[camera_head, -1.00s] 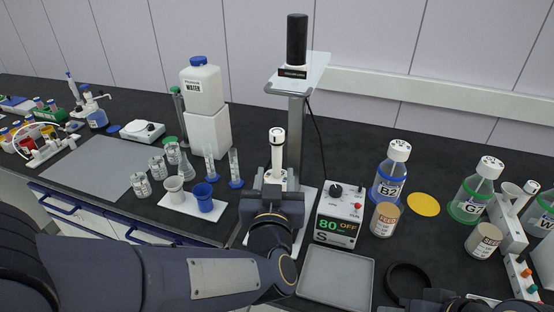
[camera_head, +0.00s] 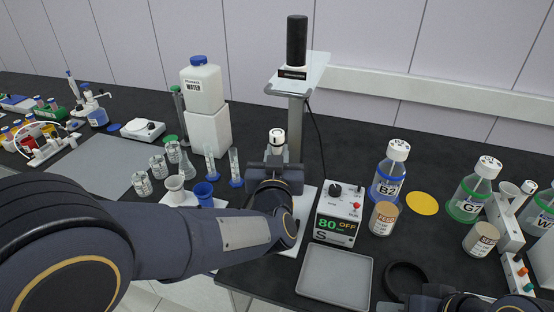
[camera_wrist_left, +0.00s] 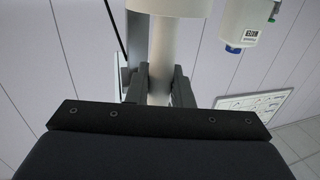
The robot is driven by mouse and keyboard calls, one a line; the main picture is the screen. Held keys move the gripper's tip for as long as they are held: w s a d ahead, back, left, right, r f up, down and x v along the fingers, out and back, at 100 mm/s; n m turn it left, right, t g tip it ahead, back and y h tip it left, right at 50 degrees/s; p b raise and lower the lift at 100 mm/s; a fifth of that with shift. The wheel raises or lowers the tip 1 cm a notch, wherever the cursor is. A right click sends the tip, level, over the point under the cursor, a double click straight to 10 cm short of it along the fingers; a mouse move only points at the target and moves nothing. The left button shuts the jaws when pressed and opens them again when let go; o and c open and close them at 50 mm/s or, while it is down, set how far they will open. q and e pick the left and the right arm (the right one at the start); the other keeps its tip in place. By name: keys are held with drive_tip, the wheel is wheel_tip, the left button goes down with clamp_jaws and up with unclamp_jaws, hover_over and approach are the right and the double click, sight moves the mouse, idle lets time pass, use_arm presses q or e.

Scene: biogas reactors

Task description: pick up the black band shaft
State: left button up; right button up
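The black band shaft (camera_head: 277,137) is a white upright shaft with a dark band near its top, in front of the metal stand. Its lower part is hidden behind my left gripper in the head view. My left gripper (camera_head: 277,157) has one finger on each side of the shaft.
The stand (camera_head: 296,120) rises just behind the shaft. The control box (camera_head: 339,215) and a grey tray (camera_head: 335,275) are to the right, with a black ring (camera_head: 406,282) beyond. Beakers and a blue cup (camera_head: 204,194) stand close on the left. A water canister (camera_head: 203,88) is behind them.

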sight(277, 144)
use_arm(q)
clamp_jaws()
drive_tip(key=shift+r, duration=0.55)
wheel_tip(277, 144, up, 3)
drive_tip(key=shift+s+f+p, duration=0.1)
drive_tip(key=shift+f+p, duration=0.05)
drive_tip(key=shift+p, duration=0.25)
drive_tip(key=s+r+p, duration=0.4)
drive_tip(key=s+r, duration=0.7)
drive_tip(key=s, duration=0.2)
drive_tip(key=shift+s+a+r, duration=0.15)
drive_tip(key=shift+s+a, duration=0.25)
